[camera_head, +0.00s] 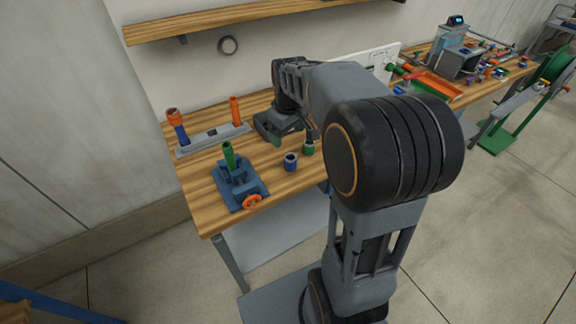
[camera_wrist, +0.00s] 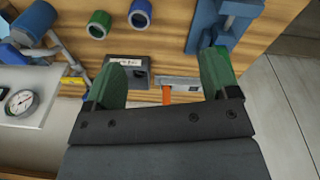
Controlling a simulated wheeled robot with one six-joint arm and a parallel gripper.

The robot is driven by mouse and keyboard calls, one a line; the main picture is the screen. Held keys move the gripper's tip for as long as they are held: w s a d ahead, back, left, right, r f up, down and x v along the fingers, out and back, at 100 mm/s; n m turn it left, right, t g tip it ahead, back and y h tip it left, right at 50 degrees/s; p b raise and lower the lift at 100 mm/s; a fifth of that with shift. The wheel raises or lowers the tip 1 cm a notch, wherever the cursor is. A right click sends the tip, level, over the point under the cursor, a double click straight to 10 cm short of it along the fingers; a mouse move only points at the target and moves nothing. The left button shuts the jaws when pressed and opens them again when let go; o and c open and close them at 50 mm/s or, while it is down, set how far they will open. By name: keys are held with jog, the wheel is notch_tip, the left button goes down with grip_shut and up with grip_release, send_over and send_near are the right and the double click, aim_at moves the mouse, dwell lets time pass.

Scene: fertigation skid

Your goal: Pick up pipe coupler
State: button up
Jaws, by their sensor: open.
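Two short ring-shaped pieces that look like pipe couplers stand on the wooden bench: a blue coupler (camera_head: 290,162) and a green coupler (camera_head: 309,148). In the wrist view the blue coupler (camera_wrist: 140,14) and green coupler (camera_wrist: 98,25) lie near the top edge, beyond my left fingertip. An orange collar (camera_head: 173,116) sits atop a blue pipe at the bench's left. My gripper (camera_wrist: 170,75) is open, with green-padded fingers apart and nothing between them. In the head view my gripper (camera_head: 287,137) hangs over the bench, behind the couplers and partly hidden by my arm.
A blue vise (camera_head: 240,185) with an upright green pipe (camera_head: 229,155) and orange handwheel stands at the front left. A grey rack (camera_head: 212,139) holds upright pipes at the back. A gauge (camera_wrist: 20,102) and fittings show in the wrist view. A shelf (camera_head: 230,18) hangs above.

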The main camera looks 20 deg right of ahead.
jog(key=n+g+b, duration=0.1)
jog(key=n, duration=0.1)
send_near(290, 157)
jog(key=f, duration=0.6)
jog(key=shift+d+f+p, duration=0.15)
jog(key=shift+d+p, duration=0.15)
jog(key=shift+w+a+f+p, duration=0.1)
jog(key=shift+f+p, duration=0.25)
jog(key=shift+f, duration=1.2)
jog(key=shift+a+f+p, duration=0.1)
jog(key=shift+f+p, duration=0.25)
jog(key=shift+f, duration=1.2)
jog(key=shift+c, duration=0.4)
jog(key=c, duration=0.9)
